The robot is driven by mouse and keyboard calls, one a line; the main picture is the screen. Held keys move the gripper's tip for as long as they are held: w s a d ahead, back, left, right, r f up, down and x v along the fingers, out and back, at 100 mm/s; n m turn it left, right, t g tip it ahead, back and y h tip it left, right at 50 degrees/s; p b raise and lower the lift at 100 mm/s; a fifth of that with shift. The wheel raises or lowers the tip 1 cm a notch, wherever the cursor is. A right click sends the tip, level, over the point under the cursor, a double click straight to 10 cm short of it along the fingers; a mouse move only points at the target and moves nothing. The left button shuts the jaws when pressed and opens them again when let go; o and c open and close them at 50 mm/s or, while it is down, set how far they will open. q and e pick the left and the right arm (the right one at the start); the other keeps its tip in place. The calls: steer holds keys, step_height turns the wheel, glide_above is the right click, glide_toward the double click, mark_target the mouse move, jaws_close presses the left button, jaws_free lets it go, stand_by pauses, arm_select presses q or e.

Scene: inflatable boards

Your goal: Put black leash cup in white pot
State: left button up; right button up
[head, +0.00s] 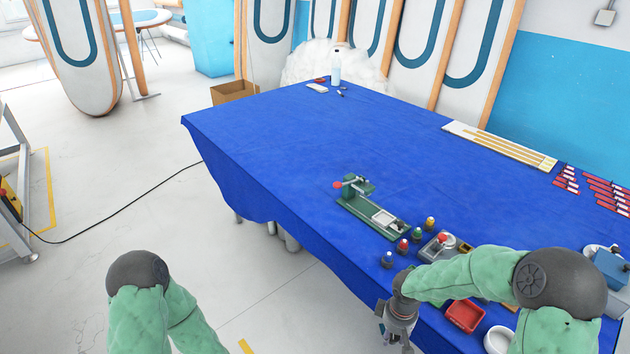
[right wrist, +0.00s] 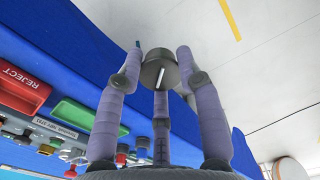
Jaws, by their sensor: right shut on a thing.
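My right gripper (head: 396,335) hangs at the near edge of the blue table. In the right wrist view its three fingers (right wrist: 160,65) are shut around a dark grey-black round cup (right wrist: 159,70), held at the fingertips with bare floor behind it. The cup is hard to make out in the head view. A white round pot (head: 498,340) sits at the bottom right of the head view, right of the gripper and apart from it, partly cut off by the frame and close to my right forearm. My left gripper is outside the frame; only my left arm shows.
A red bin (head: 465,316) is between the gripper and the pot. Several small capped bottles (head: 402,246) and a green jig (head: 372,212) stand left of my forearm. The blue table (head: 290,150) is mostly clear farther back. A green tray (right wrist: 72,115) lies beside the red bin.

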arm_select(q)
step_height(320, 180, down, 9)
steer(key=b, duration=0.8)
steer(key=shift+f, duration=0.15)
arm_select(e)
steer(key=w+a+f+m, duration=0.1)
steer(key=a+f+m, duration=0.2)
steer(key=f+m, duration=0.2)
steer(key=shift+a+f+m, duration=0.2)
steer(key=shift+m, duration=0.6)
steer(key=shift+w, duration=0.1)
